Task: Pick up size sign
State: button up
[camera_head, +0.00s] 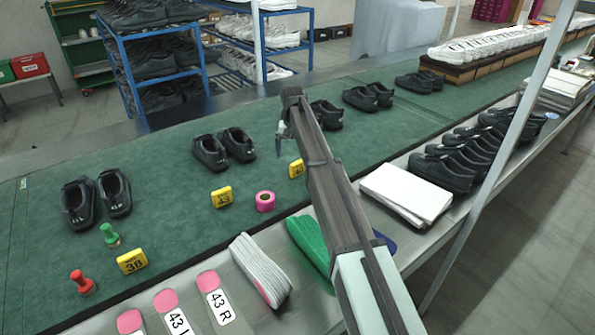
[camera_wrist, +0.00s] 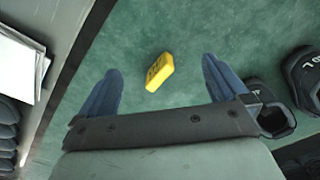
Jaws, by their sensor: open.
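Several yellow size signs with dark numbers stand on the green belt in the head view: one marked 38 (camera_head: 132,261) at the front left, one marked 43 (camera_head: 222,197) near the middle, and one (camera_head: 297,169) beside my arm, partly hidden by it. In the wrist view one yellow sign (camera_wrist: 159,72) lies tilted in the picture, between and beyond my two blue fingers. My gripper (camera_wrist: 160,64) is open, with its fingers wide apart and nothing between them touching. In the head view my gripper (camera_head: 282,132) is mostly hidden behind the arm, above the belt.
Pairs of black shoes (camera_head: 224,149) stand along the green belt (camera_head: 160,200). A pink tape roll (camera_head: 265,201), a green stamp (camera_head: 109,236) and a red stamp (camera_head: 82,283) stand on it. White boxes (camera_head: 407,193), insoles (camera_head: 260,270) and size labels lie on the front ledge.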

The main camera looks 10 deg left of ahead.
aim_at(298, 175)
jog(key=w+n, duration=0.5)
jog(key=w, duration=0.1)
jog(key=f+n, duration=0.1)
jog(key=f, duration=0.3)
jog(key=f+n, duration=0.1)
jog(key=f, duration=0.4)
jog(key=f+n, duration=0.1)
jog(key=f, duration=0.3)
jog(key=shift+w+d+f, duration=0.25)
jog(key=shift+d, duration=0.05)
jog(key=c, duration=1)
jog(key=shift+r, duration=0.1)
